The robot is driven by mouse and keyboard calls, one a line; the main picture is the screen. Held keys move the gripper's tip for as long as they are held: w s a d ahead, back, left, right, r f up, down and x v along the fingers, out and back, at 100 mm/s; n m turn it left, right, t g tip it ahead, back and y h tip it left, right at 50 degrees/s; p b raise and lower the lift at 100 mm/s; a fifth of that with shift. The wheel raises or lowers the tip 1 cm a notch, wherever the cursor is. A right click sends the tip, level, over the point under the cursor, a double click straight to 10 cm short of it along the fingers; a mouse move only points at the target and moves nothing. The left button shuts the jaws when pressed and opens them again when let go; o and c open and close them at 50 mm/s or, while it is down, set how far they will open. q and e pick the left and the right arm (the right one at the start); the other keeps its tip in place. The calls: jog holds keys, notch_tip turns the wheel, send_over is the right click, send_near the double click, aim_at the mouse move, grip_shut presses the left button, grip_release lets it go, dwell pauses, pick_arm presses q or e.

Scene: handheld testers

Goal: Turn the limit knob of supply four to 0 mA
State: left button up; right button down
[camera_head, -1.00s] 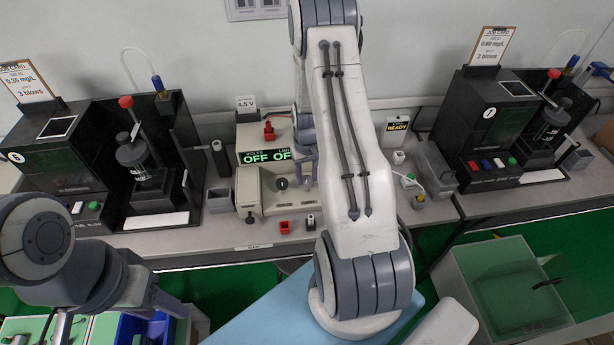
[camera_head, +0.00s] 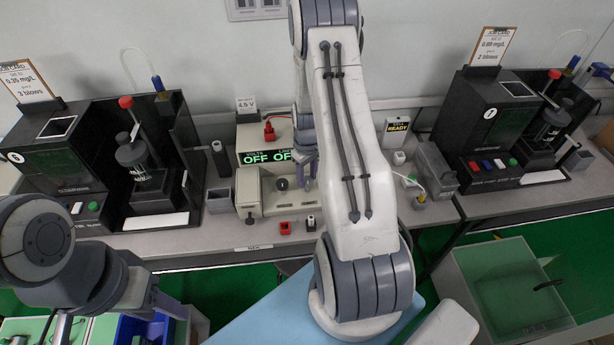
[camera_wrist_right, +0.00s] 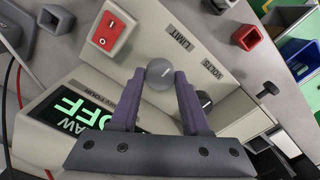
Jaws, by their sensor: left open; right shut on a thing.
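The bench power supply (camera_head: 250,195) is a beige unit at the middle of the bench. Its green display (camera_head: 262,157) reads OFF, with its right part hidden behind my right arm. In the right wrist view my right gripper (camera_wrist_right: 159,82) is shut on the grey limit knob (camera_wrist_right: 159,72), one finger on each side, beside the LIMIT label. The knob carries a pale pointer line. The volts knob (camera_wrist_right: 204,98) sits beside it, partly behind a finger. In the head view my right gripper (camera_head: 306,165) is partly hidden by its arm. My left arm is at lower left; its fingers do not show.
A red rocker switch (camera_wrist_right: 108,33) is near the right gripper.

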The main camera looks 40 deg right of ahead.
aim_at(307, 179)
jog(key=shift+c, duration=1.9)
grip_release()
notch_tip(307, 179, up, 10)
jog(key=b, duration=0.1)
jog(key=shift+r, duration=0.25)
